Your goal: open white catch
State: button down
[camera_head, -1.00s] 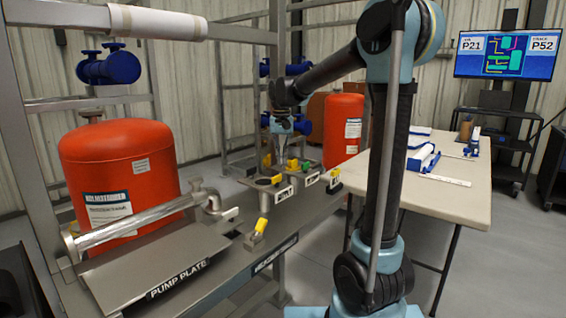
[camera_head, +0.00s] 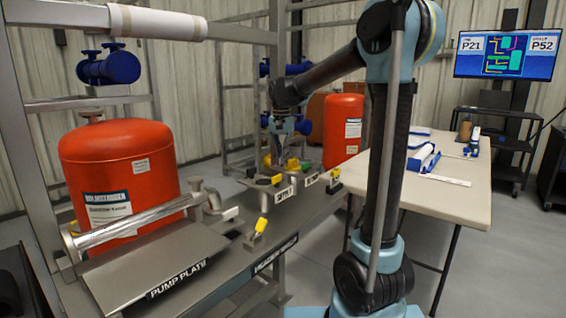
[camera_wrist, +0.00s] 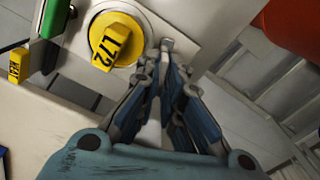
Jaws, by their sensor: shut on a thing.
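My gripper (camera_head: 275,155) reaches down over the far part of the bench, among the small valve fittings. In the wrist view its fingers (camera_wrist: 164,75) are close together. A narrow white piece, which I take to be the white catch (camera_wrist: 152,132), shows between them, partly hidden by the fingers. A small grey metal piece (camera_wrist: 167,45) sits just beyond the fingertips at the plate's edge. In the head view the catch is too small and hidden to make out.
A red tank (camera_head: 343,128) stands behind the bench. The pump plate (camera_head: 160,265) and a pipe (camera_head: 130,222) are nearer. A table (camera_head: 450,190) is at right.

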jog(key=shift+s+m, duration=0.1)
jog(key=shift+m, duration=1.5)
jog(key=c, duration=1.7)
grip_release()
jog(key=shift+m, duration=0.4)
jog(key=shift+r, duration=0.1)
jog(key=shift+r, duration=3.45)
